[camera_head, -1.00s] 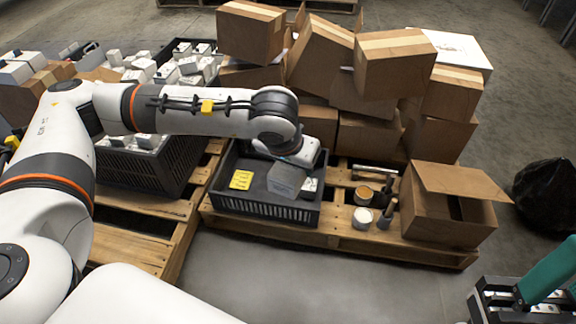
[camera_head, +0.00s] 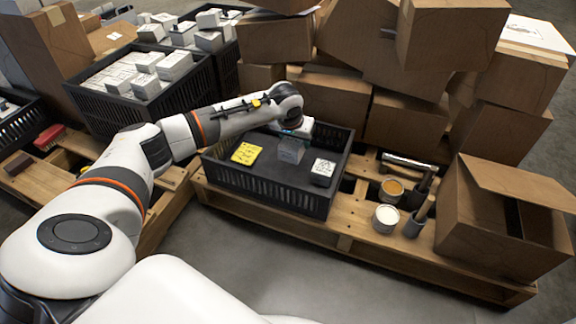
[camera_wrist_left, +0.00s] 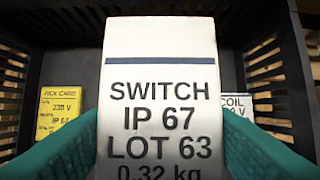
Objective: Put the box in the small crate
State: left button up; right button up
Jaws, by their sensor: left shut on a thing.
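My left gripper (camera_head: 293,138) is shut on a grey-white box (camera_head: 290,152). In the left wrist view the box (camera_wrist_left: 160,95) reads "SWITCH IP 67 LOT 63 0.32 kg", with a teal finger on each side. The small black crate (camera_head: 262,192) stands on a wooden pallet. The gripper and box are over its inside, toward the back; I cannot tell whether the box touches the floor. A yellow pick card (camera_head: 246,153) reading "230 V" lies at the crate's left. A second box (camera_head: 322,172), marked "COIL" in the wrist view (camera_wrist_left: 234,102), sits at its right. My right gripper is out of view.
An open cardboard box (camera_head: 500,225), an orange-topped tin (camera_head: 391,189) and a white-topped tin (camera_head: 386,217) stand right of the crate. Stacked cartons (camera_head: 405,120) rise close behind it. A larger black crate full of boxes (camera_head: 150,108) is at left.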

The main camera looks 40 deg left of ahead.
aim_at(295, 170)
pick_arm(q)
notch_tip(295, 170, down, 9)
jog(key=b, duration=0.6)
jog(key=shift+r, duration=0.15)
jog(key=o, duration=1.2)
jog(key=shift+f, duration=0.2)
jog(key=shift+r, duration=0.1)
